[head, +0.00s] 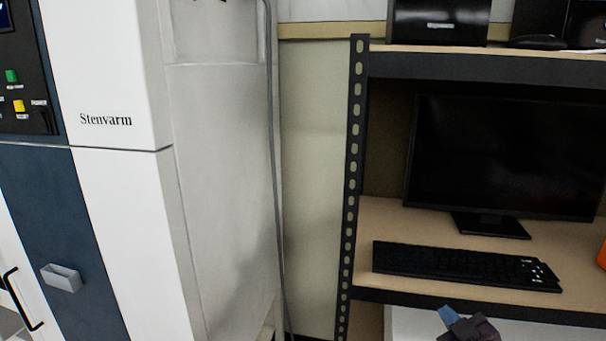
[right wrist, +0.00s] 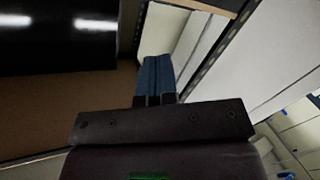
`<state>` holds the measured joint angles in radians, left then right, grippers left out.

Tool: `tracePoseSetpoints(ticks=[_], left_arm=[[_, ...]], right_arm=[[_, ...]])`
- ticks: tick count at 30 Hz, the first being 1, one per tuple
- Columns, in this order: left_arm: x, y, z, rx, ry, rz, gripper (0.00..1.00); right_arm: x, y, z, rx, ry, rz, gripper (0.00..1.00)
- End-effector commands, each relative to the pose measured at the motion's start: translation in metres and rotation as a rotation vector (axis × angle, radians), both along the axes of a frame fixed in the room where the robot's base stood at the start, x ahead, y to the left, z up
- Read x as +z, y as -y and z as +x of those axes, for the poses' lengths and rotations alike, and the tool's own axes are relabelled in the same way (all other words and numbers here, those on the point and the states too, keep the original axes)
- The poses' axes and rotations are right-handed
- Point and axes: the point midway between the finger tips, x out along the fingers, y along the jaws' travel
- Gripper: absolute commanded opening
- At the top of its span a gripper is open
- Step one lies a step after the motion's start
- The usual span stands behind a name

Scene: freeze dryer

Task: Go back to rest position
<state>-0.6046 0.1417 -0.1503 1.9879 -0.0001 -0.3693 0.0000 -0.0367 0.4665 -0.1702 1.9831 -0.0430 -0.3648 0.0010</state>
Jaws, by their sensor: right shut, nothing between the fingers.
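My right gripper (head: 449,316) shows at the bottom edge of the head view, in front of the lower part of the shelf unit. Its blue fingers (right wrist: 156,76) are together in the right wrist view, with nothing between them. Most of the right arm is out of the head view. My left gripper is not in either view. The white and dark blue freeze dryer (head: 120,210) stands at the left of the head view, apart from my right gripper.
A black-framed shelf unit (head: 352,190) stands at the right. It holds a monitor (head: 510,150) and a keyboard (head: 460,264). Black devices (head: 440,22) sit on its upper shelf. A grey cable (head: 274,170) hangs beside the dryer, with a narrow gap before the shelf.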

Motion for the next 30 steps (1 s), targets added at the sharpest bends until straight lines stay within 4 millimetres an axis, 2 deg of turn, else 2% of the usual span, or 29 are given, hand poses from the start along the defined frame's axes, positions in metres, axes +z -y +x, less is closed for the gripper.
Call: tracePoseSetpoints(ticks=[1, 6, 12, 15, 18, 21, 30], left_arm=[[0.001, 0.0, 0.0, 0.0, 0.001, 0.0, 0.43], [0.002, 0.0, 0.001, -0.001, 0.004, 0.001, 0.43], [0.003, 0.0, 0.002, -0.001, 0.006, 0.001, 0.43], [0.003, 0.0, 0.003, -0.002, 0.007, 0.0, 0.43], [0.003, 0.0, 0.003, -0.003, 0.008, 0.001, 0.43], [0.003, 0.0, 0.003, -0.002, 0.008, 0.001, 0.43], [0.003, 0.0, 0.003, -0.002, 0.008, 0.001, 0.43]], right_arm=[[-0.028, -0.002, -0.018, -0.021, -0.059, 0.054, 0.0], [-0.1, -0.009, -0.078, -0.092, -0.211, 0.196, 0.0], [-0.166, -0.014, -0.155, -0.196, -0.37, 0.306, 0.0], [-0.188, -0.016, -0.187, -0.238, -0.429, 0.338, 0.0], [-0.202, -0.016, -0.21, -0.265, -0.471, 0.351, 0.0], [-0.209, -0.014, -0.223, -0.277, -0.494, 0.35, 0.0], [-0.211, -0.013, -0.227, -0.279, -0.502, 0.348, 0.0]])
